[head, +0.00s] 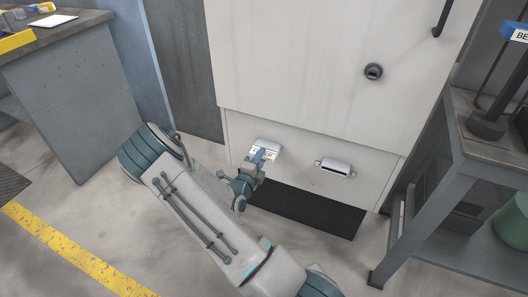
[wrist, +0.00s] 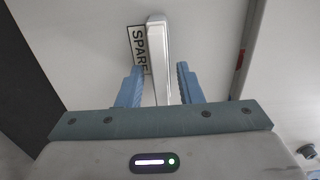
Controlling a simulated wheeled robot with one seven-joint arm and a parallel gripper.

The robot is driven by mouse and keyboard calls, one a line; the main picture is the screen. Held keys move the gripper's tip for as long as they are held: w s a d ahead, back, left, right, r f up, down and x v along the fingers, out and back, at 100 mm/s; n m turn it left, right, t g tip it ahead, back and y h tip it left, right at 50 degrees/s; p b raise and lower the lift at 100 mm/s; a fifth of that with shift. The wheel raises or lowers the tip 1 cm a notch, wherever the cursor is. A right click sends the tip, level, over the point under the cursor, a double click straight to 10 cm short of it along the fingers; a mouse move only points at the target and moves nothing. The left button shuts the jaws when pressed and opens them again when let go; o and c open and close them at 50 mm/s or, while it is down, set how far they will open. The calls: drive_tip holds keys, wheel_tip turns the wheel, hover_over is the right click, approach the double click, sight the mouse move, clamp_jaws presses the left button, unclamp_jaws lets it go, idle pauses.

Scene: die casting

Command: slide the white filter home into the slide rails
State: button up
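The white filter and the slide rails cannot be made out for sure in either view. A white bar-like piece (head: 267,144) sits on the lower front panel of the pale cabinet, beside a label. In the wrist view the white bar (wrist: 158,50) stands upright between my fingers, and the label (wrist: 138,48) reads "SPARE". My gripper (head: 261,156) is at this piece in the head view. In the wrist view my gripper (wrist: 160,70) is open, with one blue finger on each side of the bar and a gap to each.
A second white piece (head: 336,164) with a dark edge is on the same panel to the right. A black mat (head: 310,212) lies on the floor below. A grey bench (head: 490,155) stands at right, and a workbench (head: 75,100) at left.

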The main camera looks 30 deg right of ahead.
clamp_jaws()
drive_tip(key=shift+s+a+p, duration=0.4)
drive_tip(key=shift+a+p, duration=0.1)
drive_tip(key=shift+a, duration=0.1)
idle(0.3)
drive_tip(key=shift+p+v, duration=0.9)
drive_tip(key=shift+v, duration=1.45)
